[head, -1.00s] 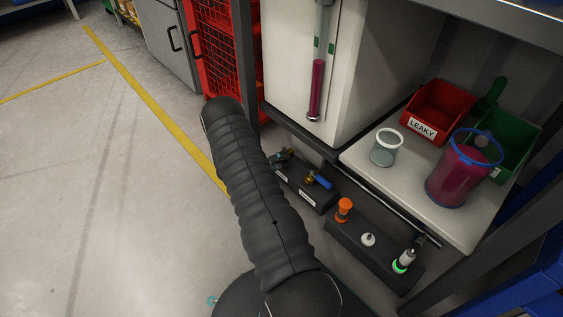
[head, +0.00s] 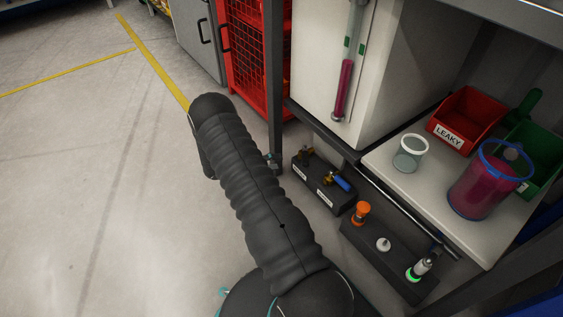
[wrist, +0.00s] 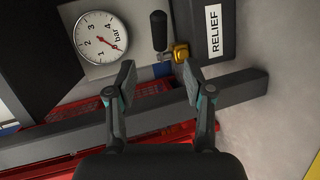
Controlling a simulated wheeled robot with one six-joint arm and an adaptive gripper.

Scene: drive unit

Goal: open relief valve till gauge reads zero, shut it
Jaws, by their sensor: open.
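In the wrist view, the relief valve has a brass body (wrist: 181,53) and a black lever handle (wrist: 158,30). It sits beside a dark block (wrist: 214,35) labelled RELIEF. The round white bar gauge (wrist: 101,38) is left of it; its red needle points to the lower right, near the low end beyond the 1, but the exact reading is too small to tell. My gripper (wrist: 159,80) is open and empty, its fingers apart below the valve in the picture. They appear clear of the handle.
A grey bar (wrist: 150,115) crosses behind my fingers, with red mesh near it. In the head view, a block with valves (head: 322,190) and a block with an orange knob (head: 362,212) lie below a shelf (head: 400,180) bearing a pink-filled jug (head: 480,185). The floor at left is clear.

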